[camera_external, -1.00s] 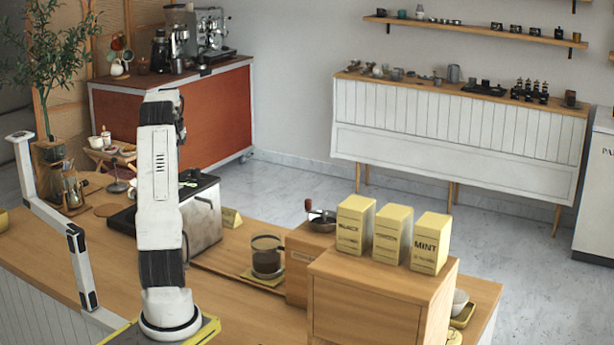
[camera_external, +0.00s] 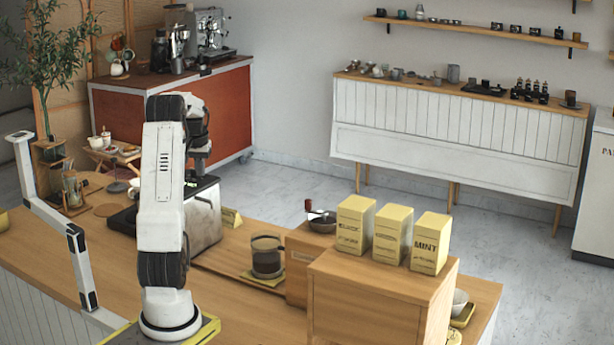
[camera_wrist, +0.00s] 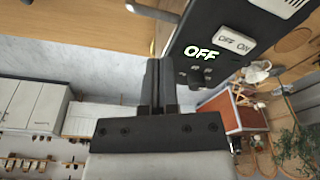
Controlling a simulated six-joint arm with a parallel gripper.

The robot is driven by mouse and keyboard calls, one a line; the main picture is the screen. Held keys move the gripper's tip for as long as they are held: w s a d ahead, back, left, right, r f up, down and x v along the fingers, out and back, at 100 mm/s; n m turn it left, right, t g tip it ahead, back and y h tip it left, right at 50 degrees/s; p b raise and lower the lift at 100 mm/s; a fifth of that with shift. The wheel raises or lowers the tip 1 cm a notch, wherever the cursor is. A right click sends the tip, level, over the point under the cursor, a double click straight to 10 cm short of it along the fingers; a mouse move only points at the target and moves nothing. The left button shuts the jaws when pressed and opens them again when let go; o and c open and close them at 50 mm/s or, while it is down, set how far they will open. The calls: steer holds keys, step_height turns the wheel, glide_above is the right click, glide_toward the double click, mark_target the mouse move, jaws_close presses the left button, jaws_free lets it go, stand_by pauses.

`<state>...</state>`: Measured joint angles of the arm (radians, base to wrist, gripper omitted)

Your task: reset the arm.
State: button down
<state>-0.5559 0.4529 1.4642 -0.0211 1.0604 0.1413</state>
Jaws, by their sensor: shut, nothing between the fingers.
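My arm stands upright on its base at the front of the wooden counter (camera_external: 60,255) in the external view. Its wrist links show behind the upper arm, but the fingers are hidden there. In the wrist view my gripper (camera_wrist: 159,62) is shut with its two black fingers together and nothing between them. The fingers point toward a dark machine panel (camera_wrist: 215,40) with a lit green OFF sign and an OFF/ON switch. I cannot tell the exact gap to it.
A metal box-shaped machine (camera_external: 203,215) stands just behind my arm. A glass coffee pot (camera_external: 267,257) sits to its right. A wooden cabinet (camera_external: 365,305) carries three yellow boxes, one marked MINT (camera_external: 430,243). A plant (camera_external: 55,60) stands at the left.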

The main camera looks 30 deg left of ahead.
steer(key=s+d+f+m, duration=0.1)
steer(key=s+d+f, duration=0.25)
steer(key=d, duration=0.55)
steer(key=s+d+f+m, duration=0.2)
steer(key=d+f, duration=0.2)
steer(key=d, duration=0.5)
steer(key=s+d+f+m, duration=0.1)
steer(key=s+d+f, duration=0.2)
steer(key=s+d, duration=0.1)
steer(key=s+d+f+t, duration=0.1)
steer(key=s+d+f, duration=0.2)
steer(key=s+d, duration=0.2)
steer(key=shift+s+d+m+h, duration=0.25)
steer(key=shift+s+m+h, duration=0.15)
steer(key=shift+s, duration=0.7)
